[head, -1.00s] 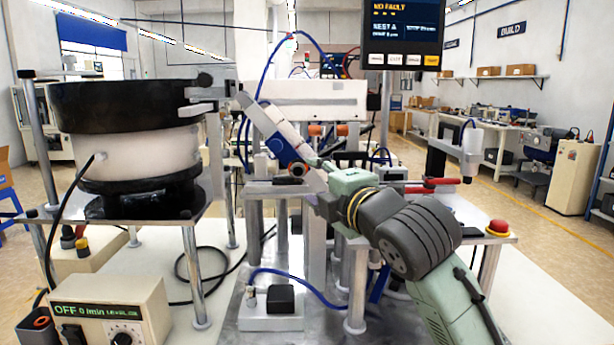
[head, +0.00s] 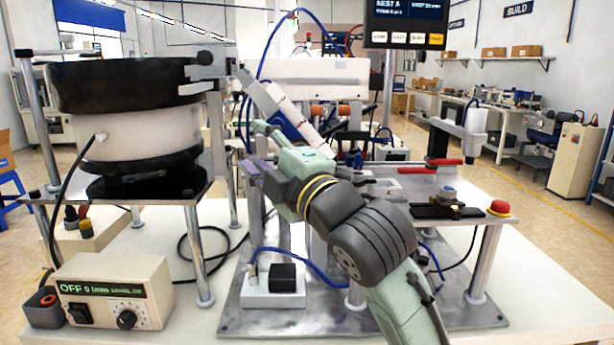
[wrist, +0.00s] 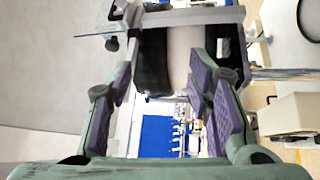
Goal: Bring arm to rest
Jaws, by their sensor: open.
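My gripper (head: 254,148) is in the middle of the head view, at the end of my green and dark-grey arm. It is pointed left, toward the bowl feeder (head: 140,140), with clear space between them. In the wrist view my gripper (wrist: 165,70) has its purple-padded fingers spread apart. Nothing is held between them. The feeder's black and pale body (wrist: 185,60) shows beyond the fingers, turned sideways. My arm hides part of the metal stand and fixture behind it.
A control box (head: 115,290) stands at the front left. A red button (head: 499,208) and a red-handled clamp (head: 443,162) sit on the platform at right. An inclined track (head: 285,115) rises behind my gripper. A blue hose (head: 310,260) loops near the base plate.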

